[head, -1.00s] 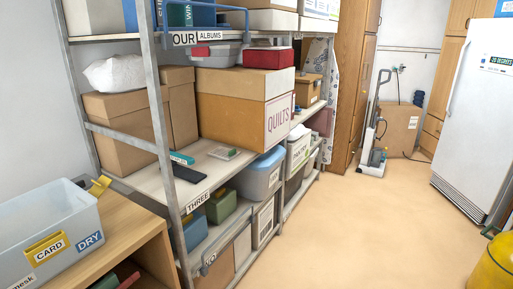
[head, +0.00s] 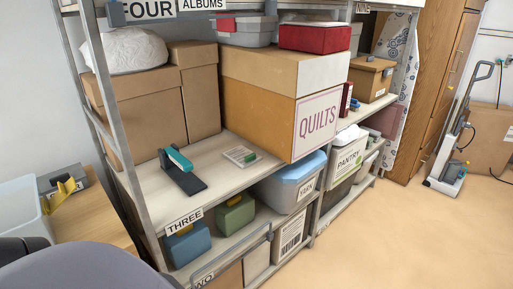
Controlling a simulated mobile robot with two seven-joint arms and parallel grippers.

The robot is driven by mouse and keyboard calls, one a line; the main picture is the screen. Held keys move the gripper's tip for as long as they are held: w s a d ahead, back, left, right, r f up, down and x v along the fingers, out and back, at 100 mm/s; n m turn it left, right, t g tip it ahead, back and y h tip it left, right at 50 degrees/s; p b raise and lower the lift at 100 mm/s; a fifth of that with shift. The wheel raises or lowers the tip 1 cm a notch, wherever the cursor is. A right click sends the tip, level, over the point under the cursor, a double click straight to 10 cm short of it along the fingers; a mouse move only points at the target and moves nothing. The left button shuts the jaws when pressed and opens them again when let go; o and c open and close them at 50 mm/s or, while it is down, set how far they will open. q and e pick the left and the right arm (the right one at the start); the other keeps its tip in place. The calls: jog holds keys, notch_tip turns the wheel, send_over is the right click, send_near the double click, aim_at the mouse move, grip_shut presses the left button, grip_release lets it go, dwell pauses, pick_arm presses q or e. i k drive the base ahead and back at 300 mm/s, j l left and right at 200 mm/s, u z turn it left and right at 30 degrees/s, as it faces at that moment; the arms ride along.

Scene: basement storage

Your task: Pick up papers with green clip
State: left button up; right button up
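A small stack of papers with a green clip (head: 240,156) lies flat on the shelf board labelled THREE (head: 205,188), in front of the QUILTS box. The green clip shows on the stack's right side. A teal and black stapler (head: 184,171) lies to its left on the same board, with bare board between them. Neither gripper can be seen, and nothing is touching the papers.
The large QUILTS box (head: 262,115) stands just behind the papers, and brown boxes (head: 148,108) stand at the left. A metal shelf post (head: 113,120) rises left of the stapler. Bins fill the lower shelf. The floor (head: 420,235) at right is clear.

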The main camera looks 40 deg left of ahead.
aim_at(243, 156)
jog(key=i+l+u, duration=0.1)
jog(key=i+u, duration=0.25)
jog(key=i+l+u, duration=0.35)
jog(key=i, duration=0.2)
jog(key=i+l+u, duration=0.25)
jog(key=u, duration=0.2)
jog(key=i+l+u, duration=0.65)
jog(key=l+u, duration=0.25)
jog(key=j, duration=0.05)
